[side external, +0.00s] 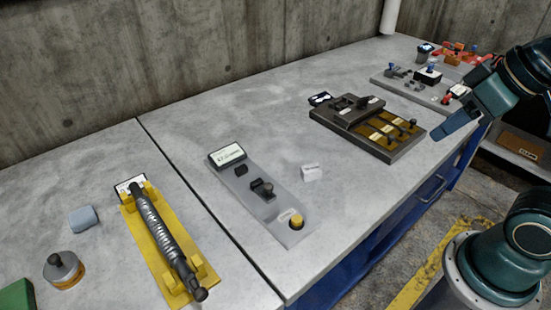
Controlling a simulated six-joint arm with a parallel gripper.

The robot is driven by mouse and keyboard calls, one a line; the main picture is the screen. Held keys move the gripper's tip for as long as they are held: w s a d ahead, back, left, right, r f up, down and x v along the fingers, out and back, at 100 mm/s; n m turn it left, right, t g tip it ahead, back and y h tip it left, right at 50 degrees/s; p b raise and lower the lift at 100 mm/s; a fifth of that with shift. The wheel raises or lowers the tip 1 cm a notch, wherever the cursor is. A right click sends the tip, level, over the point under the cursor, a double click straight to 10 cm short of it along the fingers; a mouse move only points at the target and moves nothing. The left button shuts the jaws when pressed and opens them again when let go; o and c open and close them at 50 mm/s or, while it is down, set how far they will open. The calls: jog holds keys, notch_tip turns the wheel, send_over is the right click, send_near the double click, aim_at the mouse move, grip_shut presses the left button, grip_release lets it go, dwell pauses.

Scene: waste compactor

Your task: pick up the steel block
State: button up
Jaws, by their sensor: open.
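Two small blocks lie on the grey worktop. A blue-grey block (83,218) with rounded edges is at the far left, and a pale, whitish block (312,172) is near the middle. I cannot tell from the picture which of them is steel. My gripper (442,130) is at the right, above the front edge of the bench, beside the dark tray. It is open and apart from both blocks. Its fingers are seen edge-on, with nothing visible between them.
A grey control panel (248,196) with a yellow button lies left of the pale block. A yellow fixture with a dark rod (160,240) and a knobbed metal cylinder (63,270) are further left. A dark tray (368,127) stands right of centre. A concrete wall backs the bench.

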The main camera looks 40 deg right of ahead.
jog(key=shift+o, duration=1.1)
jog(key=w+f+n+g+y, duration=0.1)
jog(key=w+f+n, duration=0.3)
jog(key=w, duration=0.3)
jog(key=w+d+f+n+g+y, duration=0.1)
jog(key=w+f+n, duration=0.3)
jog(key=w, duration=0.4)
jog(key=w+f+n+g+y, duration=0.1)
jog(key=w+f+n, duration=0.3)
jog(key=w, duration=0.4)
jog(key=shift+d+n+g+y, duration=0.35)
jog(key=shift+n+y, duration=0.25)
jog(key=shift+n, duration=0.2)
send_over(313, 168)
jog(key=d, duration=0.2)
jog(key=shift+s+d+f, duration=0.1)
jog(key=shift+s+f, duration=0.1)
jog(key=shift+f, duration=1.8)
jog(key=shift+s+f, duration=0.2)
jog(key=shift+f, duration=1.8)
